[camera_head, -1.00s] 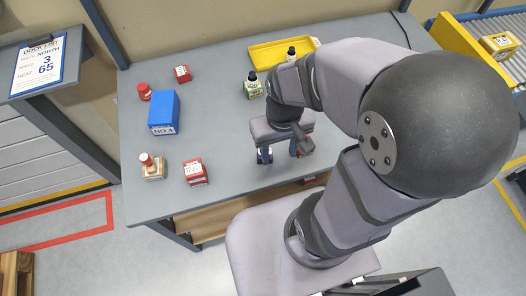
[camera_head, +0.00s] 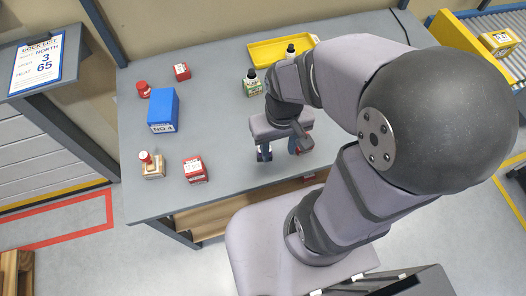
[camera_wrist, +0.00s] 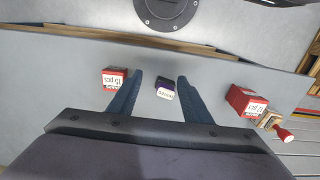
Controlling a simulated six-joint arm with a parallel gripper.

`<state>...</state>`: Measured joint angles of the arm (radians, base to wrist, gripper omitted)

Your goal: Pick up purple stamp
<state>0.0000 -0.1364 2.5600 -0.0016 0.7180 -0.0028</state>
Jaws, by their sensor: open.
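The purple stamp (camera_wrist: 165,88) is a small dark block with a purple part and a white label. In the wrist view it lies on the grey table between the two blue fingers of my gripper (camera_wrist: 160,77), apart from both. The gripper is open and empty. In the head view my gripper (camera_head: 280,153) hangs low over the front middle of the table, fingers pointing down.
A red box (camera_wrist: 115,78) sits just left of the fingers. Another red box (camera_head: 195,169) and a wooden stamp with a red knob (camera_head: 151,165) stand at left.

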